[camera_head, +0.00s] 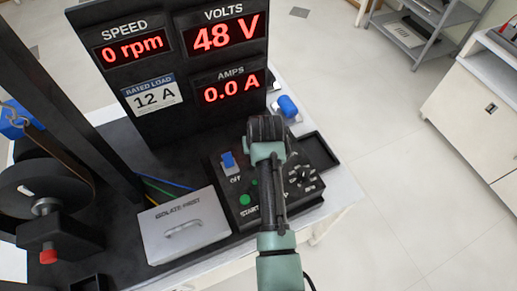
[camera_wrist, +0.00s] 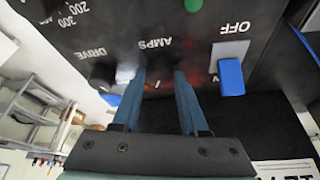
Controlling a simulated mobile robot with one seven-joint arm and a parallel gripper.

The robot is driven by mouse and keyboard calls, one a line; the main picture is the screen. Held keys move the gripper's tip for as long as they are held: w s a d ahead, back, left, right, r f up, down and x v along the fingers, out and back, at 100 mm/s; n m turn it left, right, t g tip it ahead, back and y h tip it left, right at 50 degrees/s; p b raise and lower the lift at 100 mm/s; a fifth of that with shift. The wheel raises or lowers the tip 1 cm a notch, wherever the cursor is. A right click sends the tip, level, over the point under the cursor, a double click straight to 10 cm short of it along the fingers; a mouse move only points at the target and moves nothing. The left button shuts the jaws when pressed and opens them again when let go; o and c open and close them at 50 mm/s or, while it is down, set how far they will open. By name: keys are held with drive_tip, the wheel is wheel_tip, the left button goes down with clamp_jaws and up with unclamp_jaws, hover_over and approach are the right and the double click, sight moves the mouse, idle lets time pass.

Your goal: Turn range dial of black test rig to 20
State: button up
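The black test rig has a control panel (camera_head: 242,203) with a blue switch marked OFF, green buttons near START, and a dark dial (camera_head: 301,176) ringed with white marks at its right. My gripper (camera_wrist: 160,76) points at the panel in the wrist view, its two blue-grey fingers apart. A dark knob (camera_wrist: 157,84) with a white pointer, beside the AMPS label, shows between the fingers; contact is not clear. Another knob (camera_wrist: 101,76) is by DRIVE. The numbers 200 and 300 are at the top left edge. No 20 or range label is legible. In the head view my arm hides the fingertips.
Displays read 0 rpm, 48 V and 0.0 A; a plate (camera_head: 152,95) says 12 A. A grey box (camera_head: 181,230) marked ISOLATE FIRST sits left of the panel. The blue OFF switch (camera_wrist: 231,77) stands out close to the fingers. A black tray (camera_head: 318,150) lies right.

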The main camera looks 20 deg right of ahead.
drive_tip(key=o, duration=0.4)
drive_tip(key=v, duration=1.3)
